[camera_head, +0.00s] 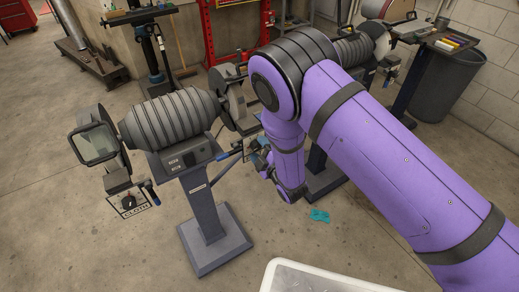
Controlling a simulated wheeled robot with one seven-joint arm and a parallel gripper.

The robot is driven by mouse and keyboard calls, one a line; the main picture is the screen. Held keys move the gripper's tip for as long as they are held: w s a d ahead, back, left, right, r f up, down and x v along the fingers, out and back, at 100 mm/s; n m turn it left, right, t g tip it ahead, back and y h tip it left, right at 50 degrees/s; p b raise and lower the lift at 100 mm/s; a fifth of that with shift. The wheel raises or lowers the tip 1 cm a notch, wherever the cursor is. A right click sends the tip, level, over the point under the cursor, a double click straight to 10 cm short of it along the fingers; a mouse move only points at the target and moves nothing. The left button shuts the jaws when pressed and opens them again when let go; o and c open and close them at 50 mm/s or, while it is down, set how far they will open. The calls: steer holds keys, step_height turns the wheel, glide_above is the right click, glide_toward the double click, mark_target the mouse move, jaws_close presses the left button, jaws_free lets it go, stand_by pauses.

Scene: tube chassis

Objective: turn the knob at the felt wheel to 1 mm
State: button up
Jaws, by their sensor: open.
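A grey ribbed double-ended grinder (170,118) stands on a pedestal left of my arm. Its left end has a guard and a clear shield (95,144). Below that is a pale panel with a dark round knob (128,202); its setting is too small to read. A bare-looking disc wheel (236,97) is at its right end. Another small pale panel (250,146) sits below the right wheel, mostly hidden. My gripper (260,162) is close to this panel, partly hidden by my arm; it is open, and contact cannot be made out.
A second grinder (352,50) stands behind my arm. A dark bin (448,82) is at the right wall. A teal item (320,216) lies on the floor, and a white-rimmed tray (270,276) is at the bottom. Floor at left is clear.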

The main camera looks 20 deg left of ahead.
steer(key=v, duration=1)
steer(key=shift+s+d, duration=0.15)
steer(key=shift+d, duration=0.1)
steer(key=w+d+r+m+h, duration=0.3)
steer(key=w+d+r+m, duration=0.1)
steer(key=r, duration=0.4)
steer(key=w+d+r+m+h, duration=0.25)
steer(key=w+d+r, duration=0.25)
steer(key=r, duration=0.3)
steer(key=w+d+r+m+h, duration=0.2)
steer(key=w+d+r+m, duration=0.2)
steer(key=r, duration=0.4)
steer(key=s+d+r+m+g+h, duration=0.25)
steer(key=s+d+r+m, duration=0.25)
steer(key=d+r, duration=0.7)
steer(key=s+d+r+m+g+h, duration=0.1)
steer(key=s+d+r+m, duration=0.1)
steer(key=s+d, duration=0.3)
steer(key=s+d+r+m+g+h, duration=0.1)
steer(key=s+d+r+m, duration=0.2)
steer(key=s, duration=1)
steer(key=s+d+r+m+g+h, duration=0.1)
steer(key=s+d+r+m+g, duration=0.1)
steer(key=s+d, duration=0.5)
steer(key=shift+s+d+r+h, duration=0.3)
steer(key=shift+s+r, duration=0.4)
steer(key=shift+s, duration=0.2)
